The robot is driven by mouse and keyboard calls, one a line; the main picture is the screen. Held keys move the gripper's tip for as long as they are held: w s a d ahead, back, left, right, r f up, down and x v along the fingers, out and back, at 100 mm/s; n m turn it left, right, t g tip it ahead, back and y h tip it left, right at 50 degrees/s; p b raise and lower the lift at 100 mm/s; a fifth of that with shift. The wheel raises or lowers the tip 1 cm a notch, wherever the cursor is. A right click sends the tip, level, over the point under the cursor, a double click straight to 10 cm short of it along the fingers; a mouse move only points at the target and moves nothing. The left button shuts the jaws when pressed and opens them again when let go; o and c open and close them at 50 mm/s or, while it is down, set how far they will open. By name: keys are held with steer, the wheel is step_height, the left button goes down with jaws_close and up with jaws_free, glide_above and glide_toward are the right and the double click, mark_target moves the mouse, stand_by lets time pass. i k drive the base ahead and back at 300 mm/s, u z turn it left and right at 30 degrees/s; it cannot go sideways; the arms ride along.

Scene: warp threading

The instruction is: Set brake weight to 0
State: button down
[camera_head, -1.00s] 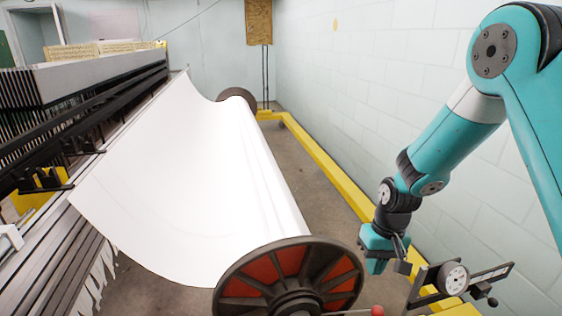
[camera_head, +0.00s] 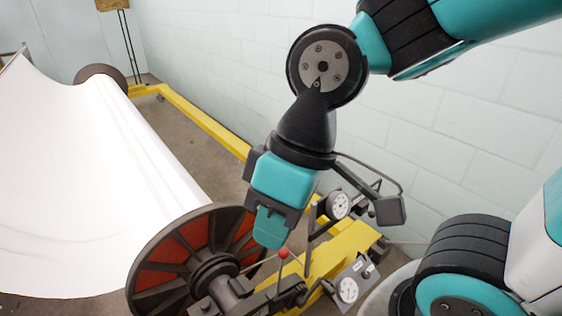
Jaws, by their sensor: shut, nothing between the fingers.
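A round white-faced disc (camera_head: 338,205) sits on a dark bracket beside the large beam wheel, at the right of my gripper; it looks like the brake weight on its arm, but its marks are too small to read. A red-knobbed lever (camera_head: 283,253) stands just below and to the right of my gripper. My teal gripper (camera_head: 268,240) points down in front of the wheel and is shut with nothing in it. It is apart from the disc; whether it touches the lever cannot be told.
The large beam wheel (camera_head: 180,268), dark with red panels, ends the roll of white warp sheet (camera_head: 90,180). A grey panel with a round dial (camera_head: 348,290) is low at the right. A yellow frame (camera_head: 200,122) runs along the pale block wall (camera_head: 220,60).

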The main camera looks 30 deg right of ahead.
mark_target(362, 208)
steer(key=u, duration=0.4)
steer(key=k, duration=0.7)
steer(key=z, duration=1.45)
steer(key=i, duration=0.5)
steer(key=u, duration=0.05)
